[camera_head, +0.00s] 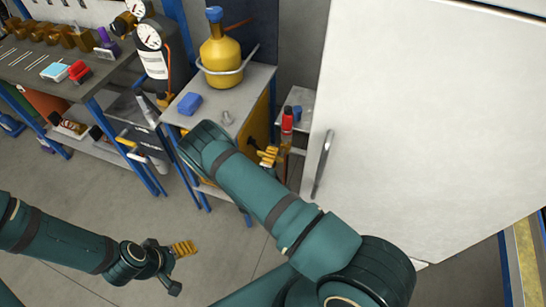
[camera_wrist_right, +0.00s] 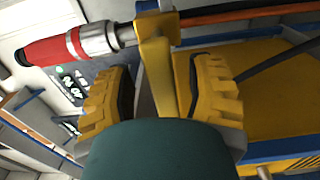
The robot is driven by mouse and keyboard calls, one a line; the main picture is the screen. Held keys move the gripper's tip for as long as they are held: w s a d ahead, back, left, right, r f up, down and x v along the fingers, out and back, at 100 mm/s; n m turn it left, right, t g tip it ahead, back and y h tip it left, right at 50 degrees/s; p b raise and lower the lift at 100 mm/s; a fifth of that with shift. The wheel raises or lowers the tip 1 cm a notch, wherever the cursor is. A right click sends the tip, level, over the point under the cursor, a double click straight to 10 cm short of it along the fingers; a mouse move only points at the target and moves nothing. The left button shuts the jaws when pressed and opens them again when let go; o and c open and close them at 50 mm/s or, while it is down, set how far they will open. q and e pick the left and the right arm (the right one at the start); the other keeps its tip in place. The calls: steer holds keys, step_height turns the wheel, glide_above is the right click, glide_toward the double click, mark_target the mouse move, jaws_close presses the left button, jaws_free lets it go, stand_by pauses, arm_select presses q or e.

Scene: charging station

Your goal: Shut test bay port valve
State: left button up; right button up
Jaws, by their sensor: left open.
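In the right wrist view a yellow valve lever (camera_wrist_right: 158,70) sits between the finger pads of my right gripper (camera_wrist_right: 160,85). A gap shows between the left pad and the lever; the right pad is close to it, and contact is unclear. A red cylinder with a silver collar (camera_wrist_right: 70,47) joins the fitting at the lever's top. In the head view the red cylinder (camera_head: 287,121) stands left of the white door, beside my right gripper (camera_head: 268,156), which my arm partly hides. My left gripper (camera_head: 175,262) is open and empty above the floor.
A white cabinet door (camera_head: 420,110) with a metal handle (camera_head: 322,163) fills the right. A small table (camera_head: 250,92) holds a yellow flask (camera_head: 220,62) and a blue block (camera_head: 189,104). A workbench (camera_head: 35,65) stands at upper left.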

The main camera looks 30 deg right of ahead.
steer(key=v, duration=1.2)
steer(key=shift+s, duration=0.1)
stand_by(0.4)
